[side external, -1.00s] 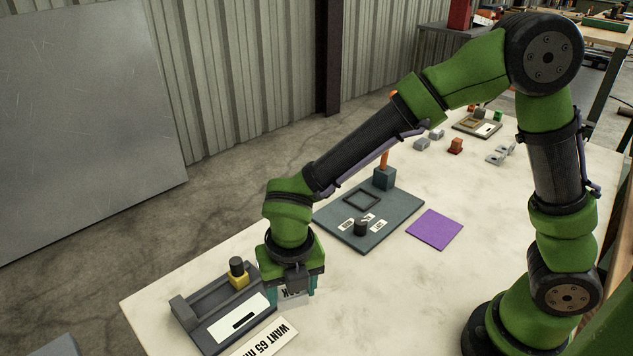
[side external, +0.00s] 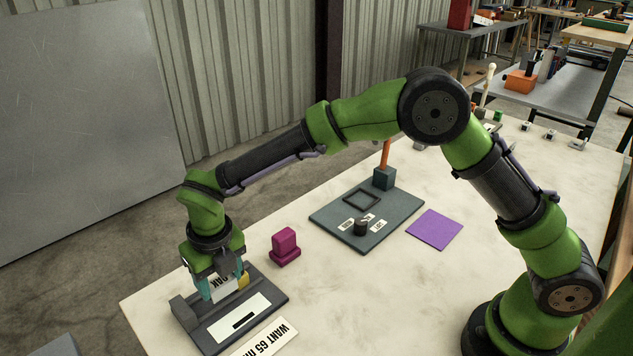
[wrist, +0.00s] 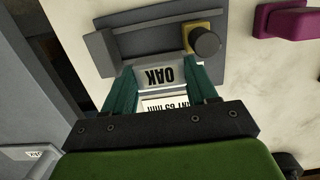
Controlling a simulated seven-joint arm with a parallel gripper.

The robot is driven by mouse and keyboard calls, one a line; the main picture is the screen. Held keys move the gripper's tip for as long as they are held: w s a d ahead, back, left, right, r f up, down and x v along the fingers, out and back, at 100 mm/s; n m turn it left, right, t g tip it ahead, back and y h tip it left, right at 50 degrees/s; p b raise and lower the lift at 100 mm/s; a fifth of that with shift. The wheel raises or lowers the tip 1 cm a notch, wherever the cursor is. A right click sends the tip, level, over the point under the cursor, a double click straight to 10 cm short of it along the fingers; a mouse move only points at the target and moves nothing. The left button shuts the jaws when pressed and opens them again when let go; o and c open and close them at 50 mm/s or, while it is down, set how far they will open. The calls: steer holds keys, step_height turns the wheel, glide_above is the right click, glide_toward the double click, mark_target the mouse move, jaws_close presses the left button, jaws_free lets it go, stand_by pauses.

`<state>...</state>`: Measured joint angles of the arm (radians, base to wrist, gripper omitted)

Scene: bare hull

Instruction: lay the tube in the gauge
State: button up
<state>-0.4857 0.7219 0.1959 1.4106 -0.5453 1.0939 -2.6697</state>
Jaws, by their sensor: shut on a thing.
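The tube, a pale grey piece with a label reading OAK (side external: 223,289), is between the teal fingers of my gripper (side external: 224,286), which is shut on it. In the wrist view the tube (wrist: 168,73) lies across between both fingers (wrist: 164,85). The gauge is a dark grey tray (side external: 272,283) with an end block at left and a yellow slider (wrist: 190,27) with a black knob (wrist: 206,42). The tube is over the gauge's channel, between end block and slider. Whether it touches the channel floor, I cannot tell.
A WANT 65 mm card (side external: 266,341) lies in front of the gauge. A magenta block (side external: 285,247) stands to its right. Farther back are a dark board (side external: 393,223) with an orange-topped post and a purple mat (side external: 435,230). The table between is mostly clear.

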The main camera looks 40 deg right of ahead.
steer(key=shift+w+a+f, duration=0.1)
steer(key=shift+w+a, duration=0.65)
steer(key=shift+w, duration=0.3)
steer(key=shift+w+f, duration=0.1)
steer(key=shift+f, duration=1.65)
steer(key=o, duration=0.8)
steer(key=shift+f, duration=0.15)
steer(key=shift+o, duration=0.2)
